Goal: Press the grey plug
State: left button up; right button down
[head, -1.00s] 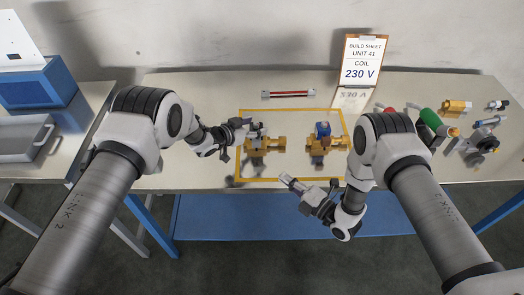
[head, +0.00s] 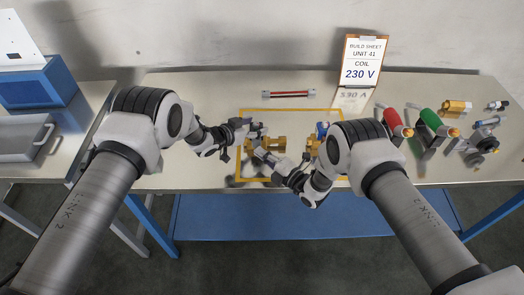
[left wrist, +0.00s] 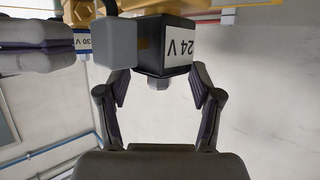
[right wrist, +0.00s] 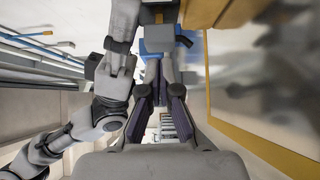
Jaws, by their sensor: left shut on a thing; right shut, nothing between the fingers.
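My left gripper (head: 252,128) is shut on a black coil (left wrist: 152,60) with a white label reading 24 V, at the left brass valve (head: 282,144). The grey plug (left wrist: 115,42) is on the coil's side in the left wrist view, with a dark cable above it. My right gripper (head: 259,153) is shut and empty, just in front of the left valve. In the left wrist view it lies left of the plug; I cannot tell whether it touches it. The right wrist view shows its fingers (right wrist: 160,85) together.
A second brass valve (head: 313,150) with a blue coil (head: 321,128) stands to the right, partly behind my right arm. A build sheet (head: 363,62) reads coil 230 V. Red (head: 392,121) and green (head: 432,121) parts stand further right. A red bar (head: 288,94) lies behind.

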jog(key=shift+w, duration=0.6)
pick_arm(q)
jog(key=shift+f, duration=0.1)
pick_arm(e)
jog(key=shift+w, duration=1.1)
pick_arm(q)
jog(key=shift+d, duration=0.1)
pick_arm(e)
jog(key=shift+d, duration=0.1)
pick_arm(q)
jog(key=shift+s, duration=0.1)
pick_arm(e)
jog(key=shift+s, duration=0.1)
jog(key=s, duration=0.3)
jog(key=shift+s+f, duration=0.15)
jog(key=shift+s, duration=0.25)
jog(key=v, duration=1)
jog(key=shift+s, duration=0.2)
